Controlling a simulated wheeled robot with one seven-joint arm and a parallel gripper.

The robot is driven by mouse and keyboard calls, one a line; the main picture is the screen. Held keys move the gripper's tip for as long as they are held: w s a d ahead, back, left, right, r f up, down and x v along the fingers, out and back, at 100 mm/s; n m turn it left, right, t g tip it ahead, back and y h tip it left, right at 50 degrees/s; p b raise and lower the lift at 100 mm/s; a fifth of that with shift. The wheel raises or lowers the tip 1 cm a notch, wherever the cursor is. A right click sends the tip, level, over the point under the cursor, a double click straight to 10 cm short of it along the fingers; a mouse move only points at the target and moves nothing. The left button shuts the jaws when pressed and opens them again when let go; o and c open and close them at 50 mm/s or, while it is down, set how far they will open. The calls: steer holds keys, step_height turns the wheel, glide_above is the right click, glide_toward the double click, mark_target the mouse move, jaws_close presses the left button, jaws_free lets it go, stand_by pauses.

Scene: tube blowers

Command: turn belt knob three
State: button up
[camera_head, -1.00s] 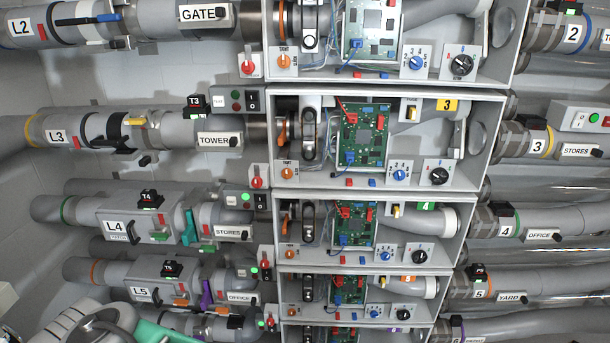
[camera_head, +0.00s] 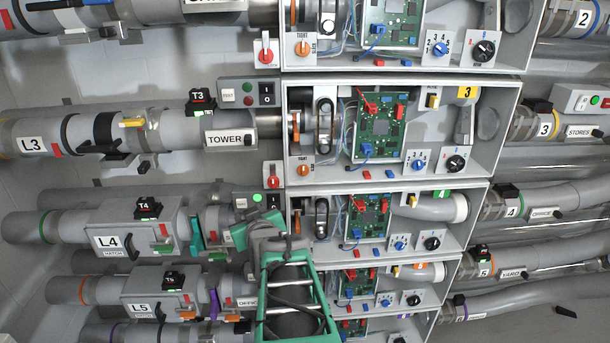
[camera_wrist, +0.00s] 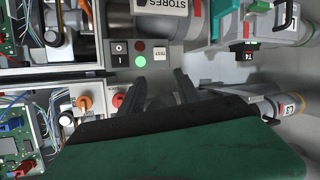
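Belt knob three appears to be the orange TIGHT knob (camera_head: 305,170) at the lower left of box three, beside a red switch. The belt loop (camera_head: 323,121) stands upright above it. In the wrist view, where the scene looks upside down, this orange knob (camera_wrist: 84,102) lies left of the fingers with the red switch (camera_wrist: 117,100) between. My gripper (camera_head: 258,230) is in front of row four, below and left of the knob, touching nothing that I can see. In the wrist view my gripper (camera_wrist: 158,82) shows two dark fingers apart, with nothing between them.
Row four's test panel (camera_wrist: 138,54) is close to the fingertips. The TOWER pipe (camera_head: 220,138) is left of box three. The circuit board (camera_head: 380,130) and the blue and black knobs are inside the box. Similar rows lie above and below.

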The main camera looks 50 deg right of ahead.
mark_target(304, 173)
steer(key=s+d+r+m+h, duration=0.35)
steer(key=s+d+h, duration=0.35)
steer(key=d, duration=0.5)
steer(key=shift+n+y, duration=0.35)
steer(key=shift+y, duration=0.15)
steer(key=p+x, duration=0.1)
steer(key=x, duration=0.3)
steer(key=p+x, duration=0.1)
steer(key=x, duration=0.1)
steer(key=shift+s+d+r+p, duration=0.15)
steer(key=shift+d+r+p, duration=0.15)
steer(key=shift+d, duration=0.25)
steer(key=shift+c, duration=0.2)
jaws_close()
